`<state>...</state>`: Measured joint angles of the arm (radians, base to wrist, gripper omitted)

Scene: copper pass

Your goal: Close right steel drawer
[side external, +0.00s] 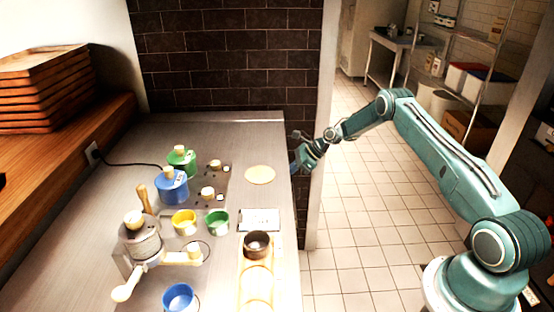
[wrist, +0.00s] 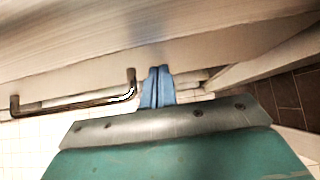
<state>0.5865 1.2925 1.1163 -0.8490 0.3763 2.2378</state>
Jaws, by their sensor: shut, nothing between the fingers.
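In the side view my gripper (side external: 295,168) is at the right edge of the steel counter (side external: 222,133), near its far end. In the wrist view its two blue fingers (wrist: 157,86) are together with nothing between them. They point at the pale front face (wrist: 200,55) below the counter top. A dark bar handle (wrist: 75,102) is on that face, to the left of the fingers, its right end close beside them. I cannot tell whether the fingers touch the face. The side view hides the drawer fronts, and I cannot tell how far the right steel drawer stands out.
A pale wall end (side external: 321,130) stands close behind my gripper. Cups, a grinder-like device (side external: 140,245) and a blue canister (side external: 172,187) stand on the counter. A wooden tray stack (side external: 45,90) is at the left. The tiled floor (side external: 365,220) right of the counter is free.

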